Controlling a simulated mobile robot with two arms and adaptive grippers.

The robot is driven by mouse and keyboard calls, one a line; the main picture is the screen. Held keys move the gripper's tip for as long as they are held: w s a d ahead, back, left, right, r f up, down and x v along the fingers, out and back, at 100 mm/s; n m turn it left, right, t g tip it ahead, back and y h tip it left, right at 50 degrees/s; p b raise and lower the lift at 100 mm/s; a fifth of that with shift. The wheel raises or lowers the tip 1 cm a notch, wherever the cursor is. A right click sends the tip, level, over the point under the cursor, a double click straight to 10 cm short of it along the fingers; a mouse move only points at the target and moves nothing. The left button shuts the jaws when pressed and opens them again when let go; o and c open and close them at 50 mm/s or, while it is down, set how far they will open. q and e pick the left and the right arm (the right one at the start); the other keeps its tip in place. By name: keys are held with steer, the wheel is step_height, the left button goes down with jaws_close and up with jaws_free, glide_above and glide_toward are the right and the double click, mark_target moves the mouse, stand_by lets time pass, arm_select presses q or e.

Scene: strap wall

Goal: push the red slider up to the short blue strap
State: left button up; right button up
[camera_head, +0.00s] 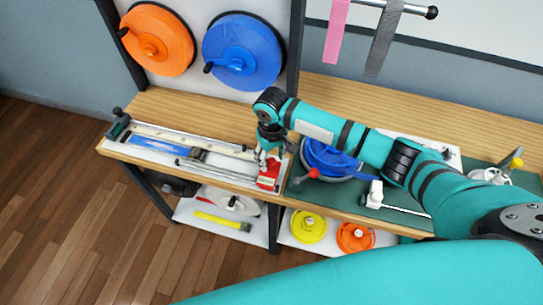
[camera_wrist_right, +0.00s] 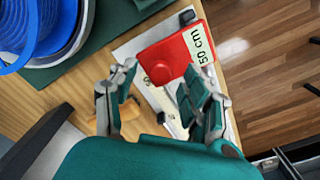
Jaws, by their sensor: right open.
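The red slider (camera_head: 268,174) sits at the right end of the pale measuring rail (camera_head: 225,171) on the wooden bench. In the right wrist view the red slider (camera_wrist_right: 174,60) carries a white label reading 50 cm. The blue strap (camera_head: 155,147) lies flat along the rail's left part, well to the left of the slider. My right gripper (camera_head: 265,158) is just above and beside the red slider. In the wrist view its open fingers (camera_wrist_right: 160,95) stand apart, with the slider just beyond their tips; contact cannot be told. My left gripper is not in view.
A coil of blue strap (camera_head: 330,158) lies on the green mat right of the slider. Orange (camera_head: 157,40) and blue (camera_head: 243,52) reels hang behind the bench. A dark clamp (camera_head: 119,122) stands at the rail's left end. Pink and grey straps hang from a rod.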

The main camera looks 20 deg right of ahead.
steer(key=shift+f, duration=0.4)
jaws_close()
